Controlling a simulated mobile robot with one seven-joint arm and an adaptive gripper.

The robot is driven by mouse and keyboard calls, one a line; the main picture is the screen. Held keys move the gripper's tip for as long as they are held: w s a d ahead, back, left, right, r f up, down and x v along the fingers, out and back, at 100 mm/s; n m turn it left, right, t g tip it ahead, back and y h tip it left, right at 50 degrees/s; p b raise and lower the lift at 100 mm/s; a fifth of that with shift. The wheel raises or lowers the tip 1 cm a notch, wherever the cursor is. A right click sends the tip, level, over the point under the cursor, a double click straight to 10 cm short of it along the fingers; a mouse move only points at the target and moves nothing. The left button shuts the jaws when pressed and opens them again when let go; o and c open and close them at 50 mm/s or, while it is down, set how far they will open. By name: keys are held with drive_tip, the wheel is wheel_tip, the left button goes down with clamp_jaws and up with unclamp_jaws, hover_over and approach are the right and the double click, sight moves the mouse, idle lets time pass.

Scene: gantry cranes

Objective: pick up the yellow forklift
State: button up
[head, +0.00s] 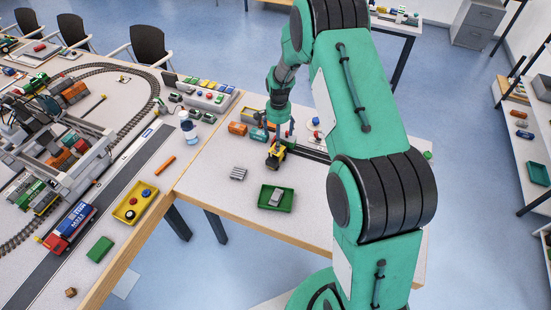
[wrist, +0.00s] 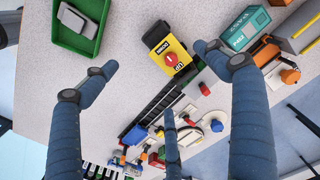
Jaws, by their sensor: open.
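The yellow forklift (head: 275,157), yellow with black parts, stands on the light table directly below my gripper (head: 281,132). In the wrist view the yellow and black forklift (wrist: 168,52) shows from above, with a round red part and lettering on it. My gripper (wrist: 156,62) is open, its dark blue fingers spread on either side of the forklift with nothing held. The fingers look apart from it, though the height gap is hard to judge. In the head view my gripper and arm hide part of the forklift's surroundings.
A green tray (head: 264,203) holding a grey object is close in front. A grey pallet-like piece (head: 238,173) lies to the left. A teal container (wrist: 246,26), an orange one and a dark track (wrist: 155,105) are close by. The table's front right is clear.

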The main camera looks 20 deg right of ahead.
sight(278, 155)
wheel_tip(278, 155, down, 8)
drive_tip(key=shift+f, duration=0.1)
idle(0.4)
drive_tip(key=shift+w+f, duration=0.15)
drive_tip(key=shift+f, duration=2.45)
drive_tip(key=c, duration=1.7)
